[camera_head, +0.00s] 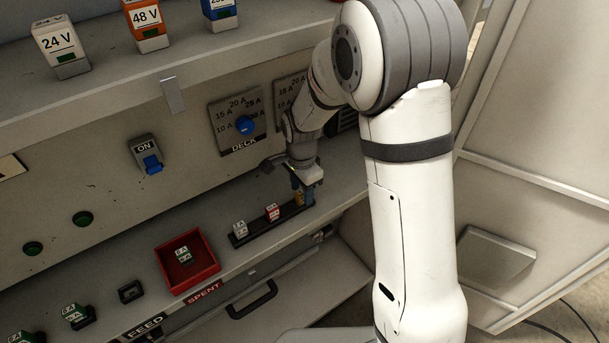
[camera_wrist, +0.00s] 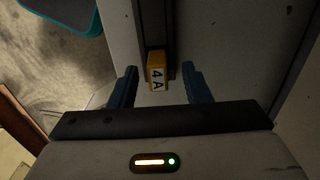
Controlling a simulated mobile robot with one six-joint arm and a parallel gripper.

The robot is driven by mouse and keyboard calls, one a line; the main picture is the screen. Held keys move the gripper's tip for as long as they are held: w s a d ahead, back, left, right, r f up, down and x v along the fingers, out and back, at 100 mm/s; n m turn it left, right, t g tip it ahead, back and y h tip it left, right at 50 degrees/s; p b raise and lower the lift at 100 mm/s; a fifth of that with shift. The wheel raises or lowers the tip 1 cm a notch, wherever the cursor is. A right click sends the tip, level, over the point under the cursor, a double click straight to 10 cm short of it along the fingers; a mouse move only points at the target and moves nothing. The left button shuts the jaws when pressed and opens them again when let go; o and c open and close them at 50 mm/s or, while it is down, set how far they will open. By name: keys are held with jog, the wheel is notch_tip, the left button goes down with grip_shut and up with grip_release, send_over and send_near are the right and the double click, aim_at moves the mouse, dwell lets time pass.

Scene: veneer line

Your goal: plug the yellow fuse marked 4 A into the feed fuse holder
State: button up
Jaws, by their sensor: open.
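The yellow fuse marked 4 A (camera_wrist: 157,72) stands at the end of the dark rack (camera_wrist: 172,18). In the wrist view it lies between the two blue fingers of my gripper (camera_wrist: 157,76), with a gap on each side. My gripper (camera_head: 304,192) is open over the right end of the rack (camera_head: 240,240) in the head view, where only a bit of the yellow fuse (camera_head: 298,198) shows. The feed fuse holder (camera_head: 131,291) is a small black socket above the FEED label (camera_head: 145,327) and looks empty.
A white fuse (camera_head: 240,229) and a red fuse (camera_head: 272,213) stand in the rack. A red SPENT tray (camera_head: 188,262) holds a fuse between rack and holder. The panel wall rises behind the shelf.

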aim_at(302, 190)
jog(key=shift+f, duration=0.8)
jog(key=shift+c, duration=0.4)
grip_shut()
jog(key=shift+r, duration=0.15)
jog(key=shift+s+r+p, duration=0.1)
jog(key=shift+r+p, duration=1.3)
jog(key=shift+r, duration=0.8)
